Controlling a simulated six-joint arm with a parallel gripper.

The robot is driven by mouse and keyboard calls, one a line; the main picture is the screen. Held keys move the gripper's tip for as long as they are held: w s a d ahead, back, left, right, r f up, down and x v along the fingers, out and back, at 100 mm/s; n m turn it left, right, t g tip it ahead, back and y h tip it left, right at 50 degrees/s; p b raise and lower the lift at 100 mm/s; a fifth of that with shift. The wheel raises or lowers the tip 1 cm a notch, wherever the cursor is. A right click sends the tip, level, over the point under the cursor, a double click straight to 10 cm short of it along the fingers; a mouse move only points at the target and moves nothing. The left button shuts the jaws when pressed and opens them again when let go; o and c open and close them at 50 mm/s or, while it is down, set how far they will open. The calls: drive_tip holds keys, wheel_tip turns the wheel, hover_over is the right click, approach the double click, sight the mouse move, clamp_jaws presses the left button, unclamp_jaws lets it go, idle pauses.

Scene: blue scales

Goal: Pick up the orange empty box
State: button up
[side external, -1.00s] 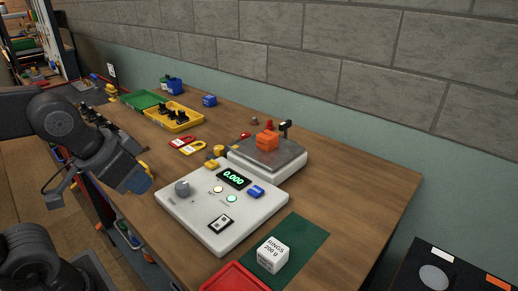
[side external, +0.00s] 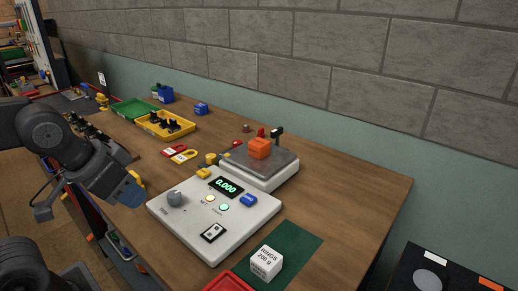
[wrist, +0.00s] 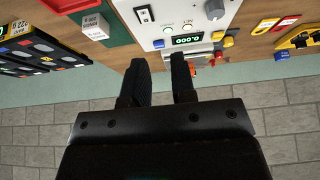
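The orange box (side external: 260,148) sits on the grey weighing plate (side external: 283,168) of the scale, toward its back left. My gripper (side external: 130,190) is left of the scale's control panel in the side view, well away from the box and with nothing visible in it. The wrist view shows my gripper (wrist: 160,62) with its two dark fingers apart and a gap between them, so it is open. The scale's panel (wrist: 178,15) is beyond the fingers there.
The control panel (side external: 190,225) reads 0.000. A white box marked RINGS 200 g (side external: 266,263) stands on a green mat (side external: 300,245), with a red tray (side external: 228,284) nearby. A dark post (side external: 277,134) stands beside the orange box. Yellow (side external: 150,125) and green trays lie farther back.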

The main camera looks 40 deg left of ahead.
drive_tip(key=o, duration=1.1)
drive_tip(key=w+a+r, duration=0.1)
drive_tip(key=w+r, duration=0.5)
drive_tip(key=w, duration=0.7)
drive_tip(key=g, duration=0.1)
hover_over(259, 142)
drive_tip(key=s, duration=0.6)
wheel_tip(259, 142, down, 4)
drive_tip(key=r, duration=0.1)
drive_tip(key=x, duration=0.9)
drive_tip(key=shift+w+a, duration=0.15)
drive_tip(key=shift+w, duration=0.1)
drive_tip(key=shift+x, duration=2.85)
